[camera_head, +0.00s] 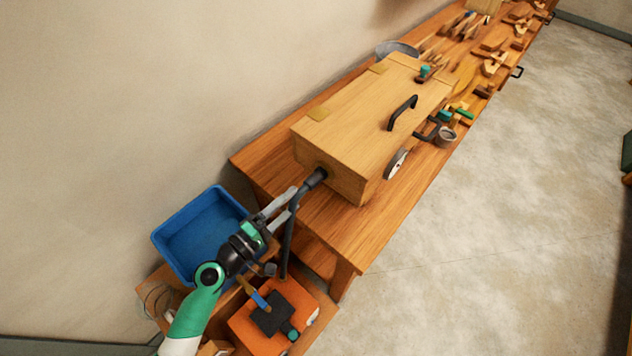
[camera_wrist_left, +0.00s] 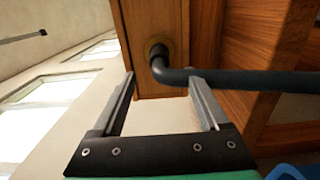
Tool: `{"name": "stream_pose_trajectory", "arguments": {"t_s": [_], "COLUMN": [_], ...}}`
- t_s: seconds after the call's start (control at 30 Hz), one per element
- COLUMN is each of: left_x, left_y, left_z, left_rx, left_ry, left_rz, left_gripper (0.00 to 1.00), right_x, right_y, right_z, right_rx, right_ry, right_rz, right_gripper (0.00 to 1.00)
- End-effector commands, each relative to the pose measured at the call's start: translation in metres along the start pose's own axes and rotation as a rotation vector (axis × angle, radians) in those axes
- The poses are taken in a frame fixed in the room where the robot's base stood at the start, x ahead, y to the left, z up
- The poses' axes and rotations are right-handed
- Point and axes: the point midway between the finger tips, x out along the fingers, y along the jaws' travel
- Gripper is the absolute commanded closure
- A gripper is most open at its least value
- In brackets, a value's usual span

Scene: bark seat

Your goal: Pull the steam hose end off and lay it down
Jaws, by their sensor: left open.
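The black steam hose (camera_head: 289,235) rises from the orange steamer (camera_head: 248,330) and bends into the end of the wooden steam box (camera_head: 350,115). Its thick hose end (camera_head: 316,178) sits in the box's end wall. In the left wrist view the hose end (camera_wrist_left: 160,60) enters a brass-coloured ring (camera_wrist_left: 158,45), and the hose runs off right. My left gripper (camera_head: 296,197) is open, just short of the hose end. In the left wrist view the bend appears between the fingertips (camera_wrist_left: 162,77); contact cannot be told. My right gripper is not in view.
A blue bin (camera_head: 160,240) stands left of my left arm. The box rests on a long wooden workbench (camera_head: 345,240) with bare top at its near end. A gauge (camera_head: 396,164), a cup (camera_head: 445,137) and several wooden tools lie farther along. A low wooden stand carries the steamer.

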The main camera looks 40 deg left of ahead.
Motion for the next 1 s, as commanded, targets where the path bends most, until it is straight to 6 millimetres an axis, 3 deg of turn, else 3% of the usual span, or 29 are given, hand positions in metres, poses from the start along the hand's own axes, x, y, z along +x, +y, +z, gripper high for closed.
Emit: {"name": "stream_pose_trajectory", "arguments": {"t_s": [0.33, 0.8, 1.0], "left_x": [0.01, 0.075, 0.089], "left_y": [0.002, 0.001, 0.001], "left_z": [0.0, 0.001, 0.001], "left_rx": [0.0, 0.001, 0.0], "left_ry": [-0.001, -0.003, -0.001], "left_rz": [0.001, 0.002, 0.001], "left_gripper": [0.22, 0.22, 0.22], "right_x": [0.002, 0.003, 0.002], "right_y": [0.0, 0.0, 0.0], "right_z": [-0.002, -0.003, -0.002], "right_rx": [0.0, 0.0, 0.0], "right_ry": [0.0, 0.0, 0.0], "right_rz": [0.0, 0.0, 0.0], "right_gripper": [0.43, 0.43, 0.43]}}
